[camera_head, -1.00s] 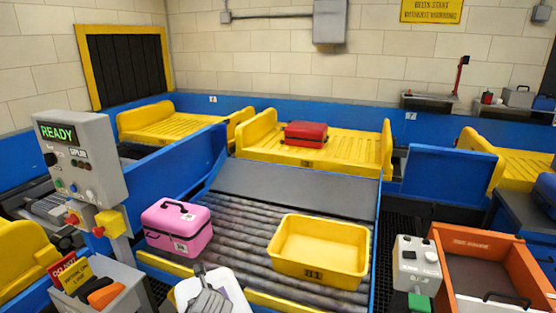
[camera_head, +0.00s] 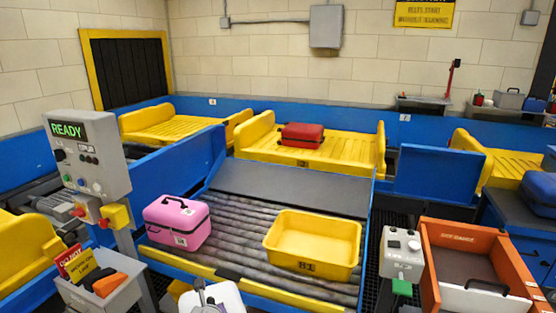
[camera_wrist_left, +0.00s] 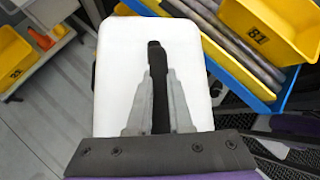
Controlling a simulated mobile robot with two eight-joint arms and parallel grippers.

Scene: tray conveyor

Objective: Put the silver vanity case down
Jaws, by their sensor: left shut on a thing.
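The silver vanity case (camera_wrist_left: 115,75) looks pale, almost white, and fills the middle of the left wrist view. My left gripper (camera_wrist_left: 158,95) is shut on its dark top handle, one grey finger on each side. In the head view only the case's top (camera_head: 228,297) shows at the bottom edge, with my left gripper (camera_head: 208,297) over it, in front of the conveyor's near yellow edge. The case's underside is hidden, so I cannot tell whether it touches anything. My right gripper is not in view.
The roller conveyor (camera_head: 235,230) holds a pink case (camera_head: 178,223) at left and a yellow tray (camera_head: 340,268) marked B1 at right. A grey bin (camera_head: 125,290) and control post (camera_head: 88,150) stand left. An orange tray (camera_head: 430,275) is at right. Rollers between pink case and tray are clear.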

